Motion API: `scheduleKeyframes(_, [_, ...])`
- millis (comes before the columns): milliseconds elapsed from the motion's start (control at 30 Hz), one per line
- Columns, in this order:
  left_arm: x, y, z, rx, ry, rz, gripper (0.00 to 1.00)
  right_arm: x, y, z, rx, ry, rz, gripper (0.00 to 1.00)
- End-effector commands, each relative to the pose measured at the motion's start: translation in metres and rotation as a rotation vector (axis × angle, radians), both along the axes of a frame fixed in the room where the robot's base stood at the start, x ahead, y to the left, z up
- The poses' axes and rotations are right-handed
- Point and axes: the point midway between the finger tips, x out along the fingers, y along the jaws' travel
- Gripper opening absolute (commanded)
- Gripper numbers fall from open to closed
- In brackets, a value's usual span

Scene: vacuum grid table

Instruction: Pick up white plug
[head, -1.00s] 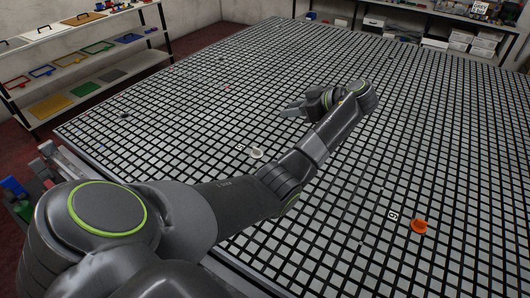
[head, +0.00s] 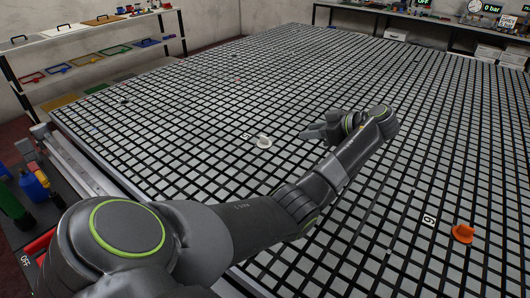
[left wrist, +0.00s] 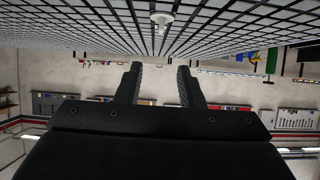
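The white plug (head: 264,142) sits on the black-and-white grid table (head: 330,70), beside a small number label. In the left wrist view, which is upside down, the white plug (left wrist: 161,19) shows near the top middle, beyond the fingers. My left gripper (head: 308,135) is to the right of the plug in the head view, apart from it. In the left wrist view its two fingers (left wrist: 158,84) stand apart with nothing between them, so it is open. My right gripper is not in view.
An orange plug (head: 463,233) sits on the grid at the lower right, near another label (head: 429,220). Shelves with coloured frames (head: 90,50) stand at the left. A bench (head: 420,42) with instruments is at the back. The grid around the white plug is mostly clear.

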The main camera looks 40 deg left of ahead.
Motion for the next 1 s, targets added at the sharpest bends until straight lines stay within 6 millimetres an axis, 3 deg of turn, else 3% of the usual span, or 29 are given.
scheduleKeyframes(233, [-0.003,0.026,-0.022,0.003,0.000,0.002,0.35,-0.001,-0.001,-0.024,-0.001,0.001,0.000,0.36])
scheduleKeyframes(300, [-0.005,0.040,-0.022,0.003,0.004,0.004,0.35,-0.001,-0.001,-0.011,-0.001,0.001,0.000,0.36])
scheduleKeyframes(600, [-0.011,0.093,-0.051,0.002,0.003,0.002,0.35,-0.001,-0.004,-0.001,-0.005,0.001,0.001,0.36])
scheduleKeyframes(1000, [-0.017,0.127,-0.071,0.001,0.005,0.002,0.35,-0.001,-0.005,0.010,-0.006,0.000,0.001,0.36])
